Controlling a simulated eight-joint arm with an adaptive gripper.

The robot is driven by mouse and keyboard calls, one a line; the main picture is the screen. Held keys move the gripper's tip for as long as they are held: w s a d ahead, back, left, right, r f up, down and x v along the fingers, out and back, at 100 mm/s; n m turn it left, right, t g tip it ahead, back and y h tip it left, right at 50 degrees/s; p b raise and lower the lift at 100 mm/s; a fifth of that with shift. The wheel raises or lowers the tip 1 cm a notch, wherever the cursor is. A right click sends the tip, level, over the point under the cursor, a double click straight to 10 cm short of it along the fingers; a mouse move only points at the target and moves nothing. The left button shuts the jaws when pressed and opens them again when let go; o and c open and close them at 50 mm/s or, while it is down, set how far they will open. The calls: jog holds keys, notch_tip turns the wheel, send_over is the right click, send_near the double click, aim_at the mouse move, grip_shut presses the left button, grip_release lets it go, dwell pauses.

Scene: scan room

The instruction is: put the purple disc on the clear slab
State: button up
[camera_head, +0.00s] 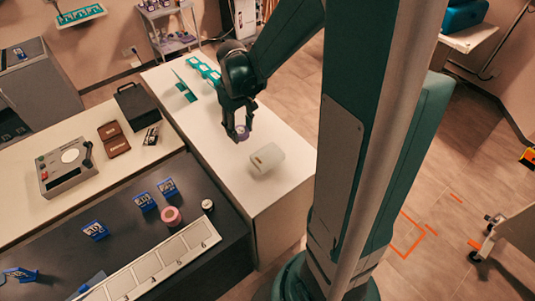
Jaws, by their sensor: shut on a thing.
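My gripper (238,133) is above the white counter, near its middle, with its fingers pointing down. It is shut on the purple disc (242,132), which shows between the fingertips. A pale, translucent block with a small tan mark, which looks like the clear slab (270,159), lies on the white counter. It is just below and to the right of the disc in the picture. The disc appears apart from the slab; its exact height above the counter is hard to tell. The fingers partly hide the disc.
Teal stands (203,71) are at the counter's far end. On the left counter are a grey device (68,170), a brown case (113,139) and a black box (137,106). The dark counter holds a pink roll (171,216), blue number signs (145,201) and a numbered strip (158,264).

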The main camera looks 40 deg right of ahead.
jog(key=s+d+r+m, duration=0.1)
jog(key=s+d+m, duration=0.1)
jog(key=s+d, duration=0.4)
jog(key=shift+s+d+m+p, duration=0.3)
jog(key=shift+s+d+p, duration=0.1)
jog(key=shift+s, duration=0.35)
jog(key=shift+a, duration=0.1)
send_over(268, 155)
jog(key=shift+w+f, duration=0.1)
jog(key=shift+f, duration=2.85)
jog(key=shift+f, duration=2.05)
jog(key=shift+f+b, duration=0.15)
jog(key=shift+b, duration=0.15)
